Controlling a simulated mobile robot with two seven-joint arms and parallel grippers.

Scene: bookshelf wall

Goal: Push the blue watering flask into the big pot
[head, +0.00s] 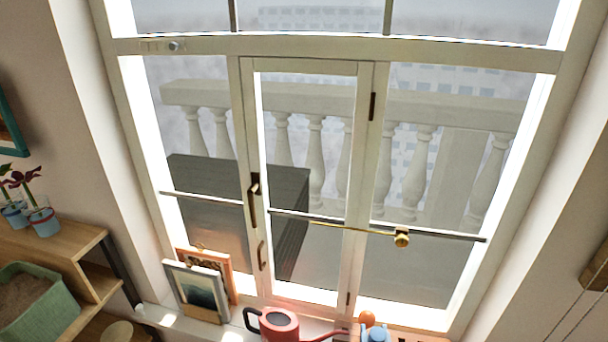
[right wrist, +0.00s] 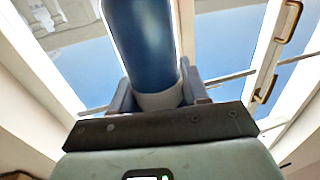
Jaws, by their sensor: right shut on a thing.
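The blue watering flask (right wrist: 140,45) is a dark blue cylinder with a pale grey lower end in the right wrist view. My right gripper (right wrist: 160,97) is shut on that pale end, with a finger on each side. The flask's far end runs out of the top of that view. In the head view a green pot (head: 55,308) holding brown soil stands at the lower left; it looks like the big pot. It is cut by the picture's edge. I cannot clearly make out the right gripper in the head view. My left gripper is not in view.
A wooden shelf (head: 75,250) at the left bears small potted plants (head: 43,222). Picture frames (head: 198,292), a red watering can (head: 279,325) and a small orange ball (head: 367,318) are on the sill. A tall window with a brass-coloured handle (head: 253,200) fills the middle.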

